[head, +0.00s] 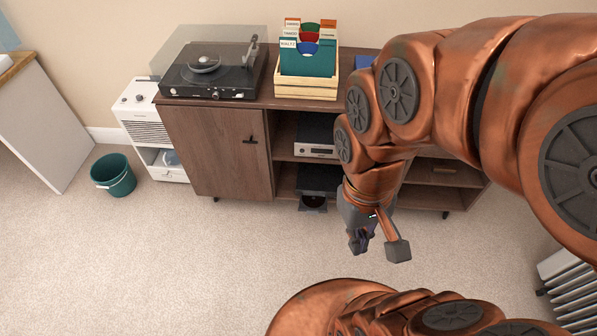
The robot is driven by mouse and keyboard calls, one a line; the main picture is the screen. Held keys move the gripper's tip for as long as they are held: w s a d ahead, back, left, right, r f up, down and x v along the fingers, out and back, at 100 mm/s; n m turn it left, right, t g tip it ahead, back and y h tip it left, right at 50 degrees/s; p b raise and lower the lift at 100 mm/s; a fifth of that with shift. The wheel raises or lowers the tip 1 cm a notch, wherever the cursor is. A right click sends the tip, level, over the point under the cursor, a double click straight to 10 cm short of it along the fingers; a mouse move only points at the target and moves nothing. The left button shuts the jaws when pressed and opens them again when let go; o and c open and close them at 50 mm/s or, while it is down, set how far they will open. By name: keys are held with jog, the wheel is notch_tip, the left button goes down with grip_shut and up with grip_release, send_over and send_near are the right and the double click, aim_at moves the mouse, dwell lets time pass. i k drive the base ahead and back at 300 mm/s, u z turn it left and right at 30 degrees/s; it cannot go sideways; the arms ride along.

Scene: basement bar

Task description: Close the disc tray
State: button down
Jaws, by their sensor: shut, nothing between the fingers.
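A black disc player (318,179) sits on the lower middle shelf of the wooden cabinet (203,153). Its disc tray (313,204) sticks out at the front, low down, with a dark round shape in it. My copper arm covers the space to the right of the player. My gripper (358,246) points down, in front of the cabinet and to the right of the disc tray in the picture. It looks apart from the tray, and its fingers are shut with nothing between them.
A silver-fronted unit (315,138) is on the shelf above. A turntable (212,75) and a wooden record crate (305,88) stand on top. A white appliance (144,120) and a green bin (113,175) are at left, a radiator (572,285) at lower right. The carpet in front is clear.

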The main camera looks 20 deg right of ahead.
aim_at(313, 204)
jog(key=k, duration=1.25)
jog(key=u, duration=0.45)
jog(key=i, duration=0.5)
jog(key=u, duration=0.6)
jog(key=i, duration=0.85)
jog(key=z, duration=0.1)
